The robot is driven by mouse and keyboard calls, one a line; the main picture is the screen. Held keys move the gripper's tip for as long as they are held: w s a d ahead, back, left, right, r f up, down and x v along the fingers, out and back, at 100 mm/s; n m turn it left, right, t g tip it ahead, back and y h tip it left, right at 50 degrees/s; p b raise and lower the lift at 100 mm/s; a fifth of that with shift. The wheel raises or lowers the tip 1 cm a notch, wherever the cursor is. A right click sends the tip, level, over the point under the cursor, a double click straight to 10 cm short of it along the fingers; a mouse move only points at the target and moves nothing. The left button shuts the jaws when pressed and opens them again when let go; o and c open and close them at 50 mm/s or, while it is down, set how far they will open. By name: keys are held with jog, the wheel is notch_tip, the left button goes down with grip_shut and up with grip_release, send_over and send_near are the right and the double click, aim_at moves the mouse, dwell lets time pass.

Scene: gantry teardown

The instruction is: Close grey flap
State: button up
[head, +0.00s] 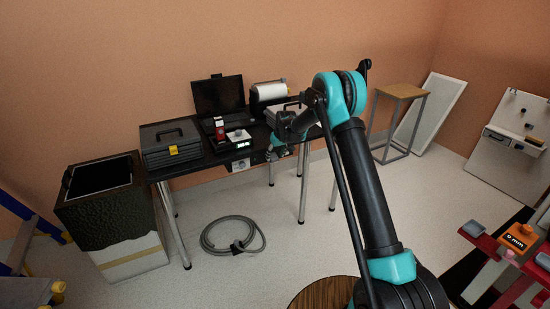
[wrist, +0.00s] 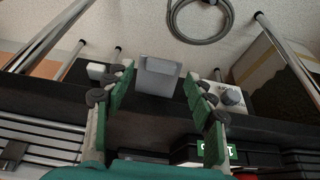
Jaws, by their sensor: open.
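The grey flap (wrist: 158,75) shows in the wrist view as a plain grey plate at the table's front edge. It juts out over the floor side. My gripper (wrist: 158,88) is open, with one green-padded finger on each side of the flap in the picture. I cannot tell whether either finger touches it. In the head view my gripper (head: 279,151) is at the front edge of the black table, and the flap cannot be made out behind it.
A white fixture with a round knob (wrist: 231,97) sits beside the flap. A coiled hose (head: 232,235) lies on the open floor.

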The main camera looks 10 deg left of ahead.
jog(key=shift+x, duration=0.8)
jog(key=c, duration=1.2)
jog(key=shift+o, duration=0.2)
